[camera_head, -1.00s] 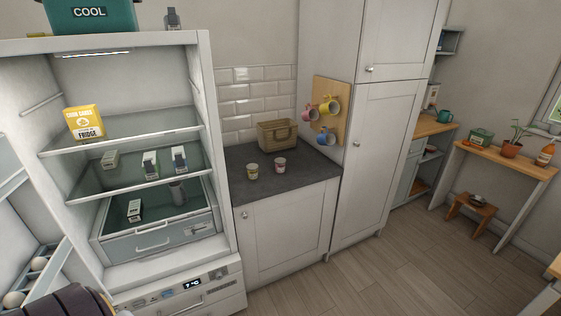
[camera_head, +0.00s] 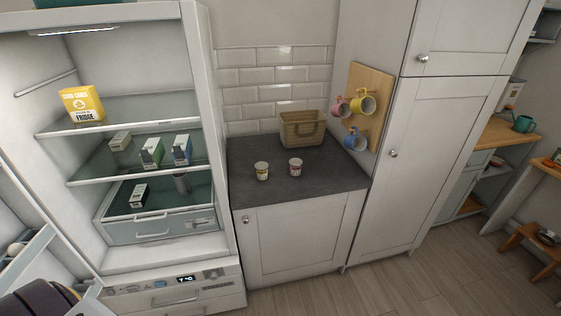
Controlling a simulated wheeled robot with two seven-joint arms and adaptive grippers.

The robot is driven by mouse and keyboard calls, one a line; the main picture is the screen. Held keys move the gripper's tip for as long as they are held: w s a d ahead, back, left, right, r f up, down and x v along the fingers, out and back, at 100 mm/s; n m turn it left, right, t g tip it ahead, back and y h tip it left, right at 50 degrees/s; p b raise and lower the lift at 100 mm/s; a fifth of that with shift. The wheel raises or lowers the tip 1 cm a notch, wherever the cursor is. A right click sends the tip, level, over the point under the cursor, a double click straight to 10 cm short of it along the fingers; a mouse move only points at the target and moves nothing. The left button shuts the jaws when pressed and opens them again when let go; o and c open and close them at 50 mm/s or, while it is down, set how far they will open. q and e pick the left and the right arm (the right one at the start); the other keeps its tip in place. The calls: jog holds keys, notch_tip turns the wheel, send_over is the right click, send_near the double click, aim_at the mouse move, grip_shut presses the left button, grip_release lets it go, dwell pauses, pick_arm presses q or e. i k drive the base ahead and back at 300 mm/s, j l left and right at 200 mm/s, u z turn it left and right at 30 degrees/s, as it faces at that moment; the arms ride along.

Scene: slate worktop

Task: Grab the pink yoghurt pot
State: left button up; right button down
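The pink yoghurt pot (camera_head: 296,168) stands upright on the slate worktop (camera_head: 320,182), in the middle of the head view. A similar pot with a yellowish label (camera_head: 262,171) stands just to its left, with a small gap between them. Neither of my grippers shows in the head view, and nothing touches the pink pot.
A wicker basket (camera_head: 302,130) stands behind the pots against the tiled wall. Mugs hang on a wooden board (camera_head: 369,92) at the right. The open fridge (camera_head: 213,150) flanks the worktop on the left, a tall cupboard (camera_head: 440,150) on the right. The worktop's front is clear.

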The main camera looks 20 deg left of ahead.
aim_at(296, 164)
jog(key=i+l+u, duration=0.7)
jog(key=i+l, duration=0.1)
jog(key=l, duration=0.05)
